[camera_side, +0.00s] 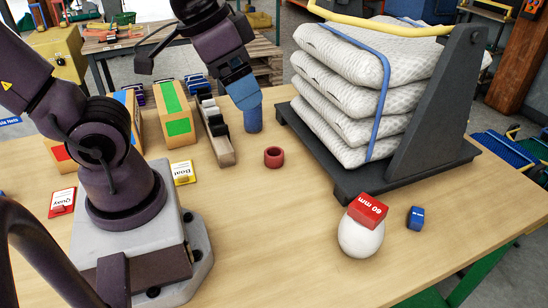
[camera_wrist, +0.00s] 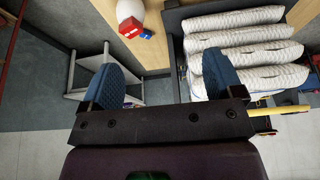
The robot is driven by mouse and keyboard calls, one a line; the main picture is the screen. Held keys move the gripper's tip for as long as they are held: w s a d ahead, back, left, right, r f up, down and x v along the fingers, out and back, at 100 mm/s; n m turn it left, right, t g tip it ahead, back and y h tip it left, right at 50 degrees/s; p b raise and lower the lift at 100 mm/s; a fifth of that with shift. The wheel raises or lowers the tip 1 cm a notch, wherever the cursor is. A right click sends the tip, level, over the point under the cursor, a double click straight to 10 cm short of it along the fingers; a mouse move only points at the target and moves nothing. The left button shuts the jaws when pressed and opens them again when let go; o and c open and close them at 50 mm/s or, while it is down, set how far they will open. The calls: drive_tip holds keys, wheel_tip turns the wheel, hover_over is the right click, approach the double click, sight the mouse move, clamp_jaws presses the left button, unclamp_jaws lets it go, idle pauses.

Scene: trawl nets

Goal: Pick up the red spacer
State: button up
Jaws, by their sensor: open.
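A red block (camera_side: 367,210) marked "60 mm" rests on top of a white ball-like object (camera_side: 360,239) near the front right of the table. A small blue block (camera_side: 416,218) lies just right of it. The red block (camera_wrist: 130,27) also shows at the top of the wrist view, beside the white object (camera_wrist: 130,8). A red ring (camera_side: 273,157) lies alone on the table's middle. My gripper (camera_side: 252,122) is above the table behind the ring, well left of the red block. In the wrist view my gripper (camera_wrist: 161,66) has its blue fingers spread, with nothing between them.
A dark cradle (camera_side: 330,180) with stacked, strapped net bundles fills the back right. Boxes, a narrow tray (camera_side: 220,147) and yellow and red cards (camera_side: 183,173) stand left of my gripper. The front middle of the table is clear.

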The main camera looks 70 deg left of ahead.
drive_tip(key=w+a+f+m+g+y, duration=0.1)
drive_tip(key=f+m+y, duration=0.3)
drive_tip(key=f, duration=0.5)
drive_tip(key=w+a+f+m+g+y, duration=0.2)
drive_tip(key=w+a+f+m+y, duration=0.2)
drive_tip(key=f+m, duration=0.3)
drive_tip(key=w+a+f+m+g+y, duration=0.2)
drive_tip(key=f+m+y, duration=0.3)
drive_tip(key=f, duration=0.7)
drive_tip(key=shift+w+a+m, duration=0.35)
drive_tip(key=shift+a+m, duration=0.15)
drive_tip(key=shift+a, duration=0.25)
drive_tip(key=w, duration=0.1)
drive_tip(key=w+m+t, duration=0.2)
drive_tip(key=shift+a+f+y, duration=0.1)
drive_tip(key=shift+f+y, duration=0.15)
drive_tip(key=shift+y, duration=0.05)
drive_tip(key=shift+w+m+t, duration=0.3)
drive_tip(key=shift+w+t, duration=0.1)
drive_tip(key=shift+w+a, duration=0.15)
drive_tip(key=shift+a, duration=0.25)
approach(274, 155)
drive_tip(key=shift+a+f, duration=0.1)
drive_tip(key=shift+a, duration=0.9)
drive_tip(key=shift+x, duration=2.8)
